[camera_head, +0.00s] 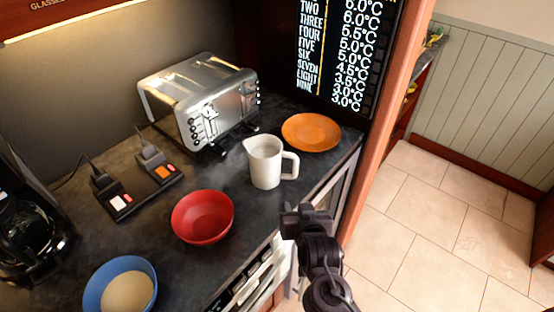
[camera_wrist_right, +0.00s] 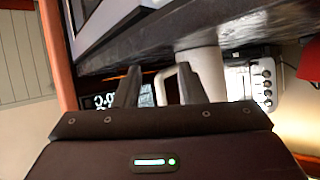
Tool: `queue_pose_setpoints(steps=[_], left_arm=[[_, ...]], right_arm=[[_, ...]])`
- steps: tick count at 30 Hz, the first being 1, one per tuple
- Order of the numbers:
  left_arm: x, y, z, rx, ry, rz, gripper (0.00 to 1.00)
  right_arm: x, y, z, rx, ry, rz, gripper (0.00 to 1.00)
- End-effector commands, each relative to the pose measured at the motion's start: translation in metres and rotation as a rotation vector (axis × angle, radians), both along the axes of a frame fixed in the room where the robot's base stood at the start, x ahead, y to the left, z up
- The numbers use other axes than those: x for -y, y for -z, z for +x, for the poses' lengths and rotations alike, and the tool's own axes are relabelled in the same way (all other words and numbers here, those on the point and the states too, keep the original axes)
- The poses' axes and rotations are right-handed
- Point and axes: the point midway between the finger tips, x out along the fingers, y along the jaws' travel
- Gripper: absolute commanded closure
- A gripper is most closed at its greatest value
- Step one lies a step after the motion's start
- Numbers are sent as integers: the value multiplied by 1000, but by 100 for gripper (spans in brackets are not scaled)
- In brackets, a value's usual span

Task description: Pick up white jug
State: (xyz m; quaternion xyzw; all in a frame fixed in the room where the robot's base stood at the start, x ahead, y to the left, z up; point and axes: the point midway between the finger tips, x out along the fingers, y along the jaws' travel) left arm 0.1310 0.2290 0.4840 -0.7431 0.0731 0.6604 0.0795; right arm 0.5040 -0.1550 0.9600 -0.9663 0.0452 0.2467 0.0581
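The white jug (camera_head: 264,163) stands upright on the dark counter in the head view, its handle facing right. My right gripper (camera_head: 304,212) is at the counter's front edge, nearer to me than the jug and apart from it. In the right wrist view the two fingers of my right gripper (camera_wrist_right: 158,78) are spread with nothing held between them. The jug (camera_wrist_right: 203,62) shows beyond them, partly hidden by one finger, with its handle seen in the gap. My left gripper is not in view.
A red bowl (camera_head: 203,214) stands left of the jug, an orange plate (camera_head: 311,132) behind it to the right. A toaster (camera_head: 207,100) is behind. A blue bowl (camera_head: 88,297) and a dark switch box (camera_head: 139,190) are farther left. A wooden panel (camera_head: 376,130) borders the counter's right.

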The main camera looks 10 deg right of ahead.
Motion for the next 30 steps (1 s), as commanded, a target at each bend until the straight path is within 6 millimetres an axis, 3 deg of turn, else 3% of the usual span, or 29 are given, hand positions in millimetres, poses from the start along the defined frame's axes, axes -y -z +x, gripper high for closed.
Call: queue_pose_setpoints(steps=[4,9,13,20,30], left_arm=[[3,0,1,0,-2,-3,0],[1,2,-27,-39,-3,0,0],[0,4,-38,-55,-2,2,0],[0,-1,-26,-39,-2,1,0],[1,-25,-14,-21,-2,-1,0]], right_arm=[[-1,-7,16,111,51,-28,63],[0,-21,31,265,124,-85,63],[0,-34,38,385,173,-144,63],[3,-47,47,474,208,-194,63],[15,-56,88,473,206,-196,63]])
